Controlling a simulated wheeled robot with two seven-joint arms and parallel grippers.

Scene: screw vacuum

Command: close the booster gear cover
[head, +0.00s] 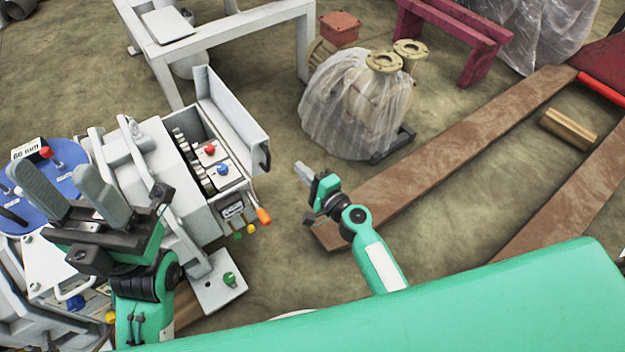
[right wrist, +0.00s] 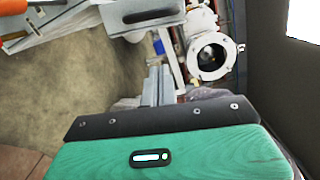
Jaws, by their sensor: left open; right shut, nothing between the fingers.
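The booster gear cover (head: 238,125) is a light grey hinged lid, standing open on the far right side of the gear box (head: 172,178) in the head view. A dark handle is on its near end. Gears (head: 195,165) and red and blue knobs show in the uncovered box. My left gripper (head: 76,200) is open and empty, left of the box, with its fingers pointing up. My right gripper (head: 303,173) is shut and empty, right of the cover and apart from it. It also shows shut in the right wrist view (right wrist: 158,84).
An orange-tipped lever (head: 263,215) sticks out at the box's near right corner. A blue disc (head: 45,170) is at the left. A plastic-wrapped machine (head: 352,105) stands behind my right gripper, and brown beams (head: 450,150) lie to the right. Floor between cover and right gripper is clear.

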